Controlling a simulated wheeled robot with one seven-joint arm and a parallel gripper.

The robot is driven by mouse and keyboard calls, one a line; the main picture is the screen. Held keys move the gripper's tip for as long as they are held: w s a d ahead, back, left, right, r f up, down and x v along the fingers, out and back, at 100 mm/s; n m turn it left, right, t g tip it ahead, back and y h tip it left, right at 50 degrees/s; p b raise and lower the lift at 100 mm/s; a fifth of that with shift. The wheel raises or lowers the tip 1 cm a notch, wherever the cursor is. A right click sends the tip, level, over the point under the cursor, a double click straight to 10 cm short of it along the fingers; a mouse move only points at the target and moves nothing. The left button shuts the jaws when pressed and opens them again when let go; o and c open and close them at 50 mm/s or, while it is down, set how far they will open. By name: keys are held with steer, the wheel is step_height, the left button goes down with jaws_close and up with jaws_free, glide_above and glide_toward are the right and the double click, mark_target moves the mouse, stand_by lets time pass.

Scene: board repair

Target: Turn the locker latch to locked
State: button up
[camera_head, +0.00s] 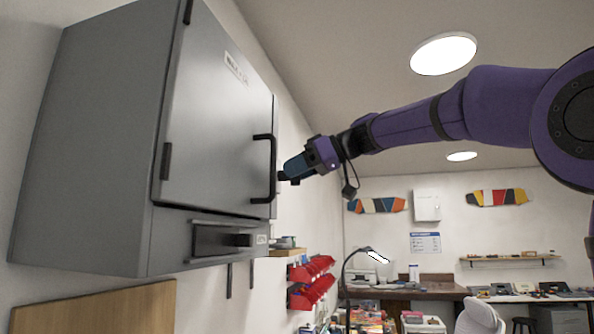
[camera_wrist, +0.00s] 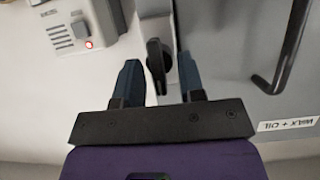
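The grey locker (camera_head: 95,130) hangs on the left wall in the head view, with its door (camera_head: 215,120) shut. The door carries a black bar handle (camera_head: 271,170), which also shows in the wrist view (camera_wrist: 292,50). The latch (camera_wrist: 158,62) is a black knob in the wrist view, standing roughly upright at the locker's edge. My gripper (camera_wrist: 160,78) is open, with one blue finger on each side of the latch. The right finger is close to it; I cannot tell whether it touches. In the head view my gripper (camera_head: 290,172) is beside the handle and hides the latch.
A pale wall box (camera_wrist: 75,30) with a lit red button is left of the latch. A label (camera_wrist: 287,125) is on the locker's face. Below the locker, red bins (camera_head: 312,280) hang on the wall. The room to the right of the locker is open.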

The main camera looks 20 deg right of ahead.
steer(key=c, duration=0.6)
steer(key=shift+m, duration=0.3)
steer(key=m+g+y, duration=0.1)
steer(key=m+y, duration=0.1)
steer(key=m, duration=0.2)
steer(key=m+g+y, duration=0.1)
steer(key=m+y, duration=0.1)
steer(key=m, duration=0.2)
steer(key=w+f+m+g+y, duration=0.1)
steer(key=m+y, duration=0.1)
steer(key=m, duration=0.2)
steer(key=shift+d+f+m+y, duration=0.1)
steer(key=shift+d+m+y, duration=0.2)
steer(key=shift+d, duration=0.05)
stand_by(0.5)
